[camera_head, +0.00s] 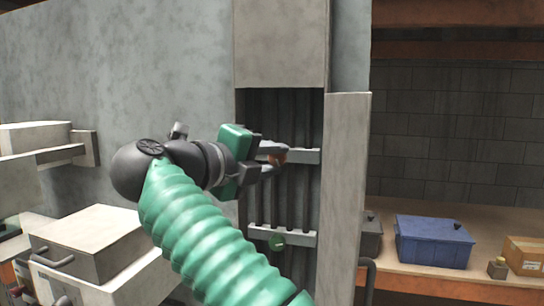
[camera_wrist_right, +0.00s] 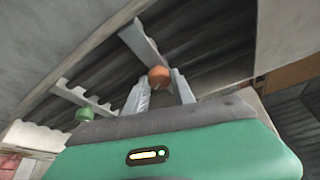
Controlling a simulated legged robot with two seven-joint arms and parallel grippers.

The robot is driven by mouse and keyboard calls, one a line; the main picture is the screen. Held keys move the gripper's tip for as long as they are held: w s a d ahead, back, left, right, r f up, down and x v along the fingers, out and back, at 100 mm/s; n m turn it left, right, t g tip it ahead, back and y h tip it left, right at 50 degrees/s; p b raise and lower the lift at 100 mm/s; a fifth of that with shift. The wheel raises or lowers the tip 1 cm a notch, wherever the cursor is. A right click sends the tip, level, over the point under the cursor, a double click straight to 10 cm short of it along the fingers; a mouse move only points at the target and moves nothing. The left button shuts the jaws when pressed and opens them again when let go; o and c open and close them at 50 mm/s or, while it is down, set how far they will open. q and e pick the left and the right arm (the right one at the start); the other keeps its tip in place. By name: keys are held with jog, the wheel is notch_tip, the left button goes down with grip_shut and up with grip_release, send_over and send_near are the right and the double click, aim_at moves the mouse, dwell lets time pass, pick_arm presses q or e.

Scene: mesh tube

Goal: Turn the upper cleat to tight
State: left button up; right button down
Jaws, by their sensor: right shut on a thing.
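The upper cleat (camera_head: 304,156) is a light grey notched bar across dark vertical ribs in a tall recess, with an orange knob (camera_head: 279,152). My right gripper (camera_head: 274,159) reaches it from the left and is shut at the orange knob. In the right wrist view the orange knob (camera_wrist_right: 159,76) shows between the two fingers of my right gripper (camera_wrist_right: 160,86). The exact contact is partly hidden by the fingers. The lower cleat (camera_head: 298,236) is a similar bar with a green knob (camera_head: 277,243), clear of the gripper. My left gripper is not in view.
A pale upright panel (camera_head: 346,190) stands at the recess's right edge, close to the upper cleat. A blue box (camera_head: 433,242) and a cardboard box (camera_head: 525,255) stand on a wooden shelf at right. Grey drawer-like boxes (camera_head: 92,245) stand at lower left.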

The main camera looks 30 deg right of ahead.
jog(key=m+y, duration=0.2)
jog(key=m, duration=0.1)
jog(key=shift+f+m+t, duration=0.1)
jog(key=shift+m+t, duration=0.2)
jog(key=shift+m, duration=0.1)
dwell(0.5)
jog(key=c, duration=1.3)
grip_release()
jog(key=shift+o, duration=1.1)
jog(key=shift+w, duration=0.1)
jog(key=shift+w+d, duration=0.1)
jog(key=shift+w, duration=0.05)
jog(key=p+v, duration=0.5)
jog(key=v, duration=1.2)
